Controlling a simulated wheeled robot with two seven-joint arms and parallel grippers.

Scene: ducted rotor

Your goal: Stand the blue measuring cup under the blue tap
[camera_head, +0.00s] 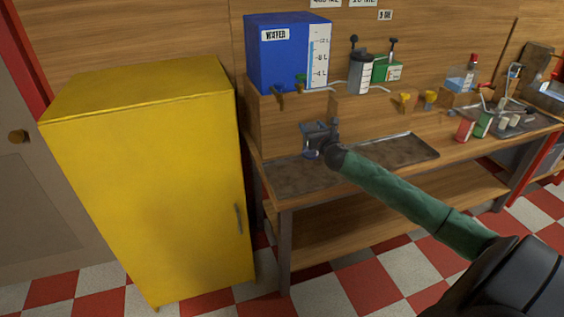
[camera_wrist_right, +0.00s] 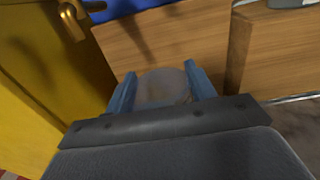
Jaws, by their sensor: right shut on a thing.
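My right gripper (camera_head: 313,143) reaches in from the lower right and is shut on a small cup, in front of the wooden block under the blue water tank (camera_head: 280,60). The cup (camera_wrist_right: 162,88) looks translucent and greyish in the right wrist view, held between two blue fingers (camera_wrist_right: 161,90). In the head view only a small bluish bit of it shows below the gripper, so its markings are hidden. My left gripper is not in view.
A yellow cabinet (camera_head: 150,170) stands left of the bench. A dark, shallow tray (camera_head: 395,152) lies along the bench front. Farther right are two yellow taps (camera_head: 405,99), bottles and a rack with red and green cups (camera_head: 465,129). The lower shelf (camera_head: 380,220) is empty.

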